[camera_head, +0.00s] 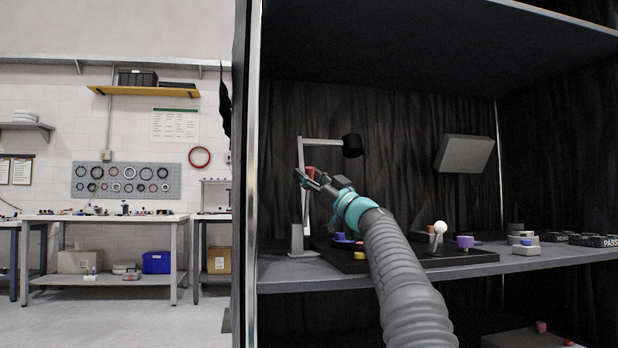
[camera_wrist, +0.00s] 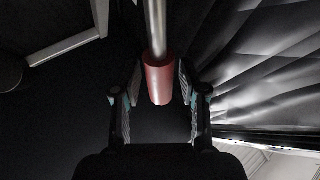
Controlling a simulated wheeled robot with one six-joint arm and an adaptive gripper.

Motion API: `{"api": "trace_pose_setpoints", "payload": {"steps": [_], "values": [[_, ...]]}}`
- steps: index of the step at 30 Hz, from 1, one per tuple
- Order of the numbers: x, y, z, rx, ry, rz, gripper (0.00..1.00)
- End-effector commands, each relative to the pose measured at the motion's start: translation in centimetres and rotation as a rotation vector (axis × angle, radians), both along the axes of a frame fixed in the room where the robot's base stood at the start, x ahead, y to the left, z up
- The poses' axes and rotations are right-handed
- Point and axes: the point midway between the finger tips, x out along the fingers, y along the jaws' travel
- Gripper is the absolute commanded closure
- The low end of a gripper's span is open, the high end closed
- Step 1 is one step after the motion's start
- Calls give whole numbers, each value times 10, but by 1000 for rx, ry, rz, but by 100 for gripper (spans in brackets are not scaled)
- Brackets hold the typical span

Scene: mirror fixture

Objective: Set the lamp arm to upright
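A grey lamp stand (camera_head: 301,165) rises at the left of the shelf, with a horizontal bar at its top ending in a black lamp head (camera_head: 352,145). A pale metal rod (camera_head: 306,215), close to the stand, carries a red grip (camera_head: 310,171) at its upper end. The rod looks close to upright; its exact tilt is hard to tell. In the wrist view the red grip (camera_wrist: 159,80) lies between the fingers of my gripper (camera_wrist: 158,97), with a dark gap on each side. My gripper (camera_head: 306,179) is open around the red grip.
A black board (camera_head: 440,262) behind my arm carries a white-knobbed lever (camera_head: 440,228), a purple knob (camera_head: 465,242) and other coloured controls. A tilted grey panel (camera_head: 464,154) hangs at the back. The cabinet's left edge (camera_head: 251,180) stands close to the lamp.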

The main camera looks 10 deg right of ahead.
Motion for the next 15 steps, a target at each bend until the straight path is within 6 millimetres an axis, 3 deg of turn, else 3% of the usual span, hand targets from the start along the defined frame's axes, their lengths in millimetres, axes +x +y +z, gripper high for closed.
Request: {"api": "trace_pose_setpoints", "payload": {"steps": [15], "values": [[-6, -6, -6, -1, 4, -1, 50]]}}
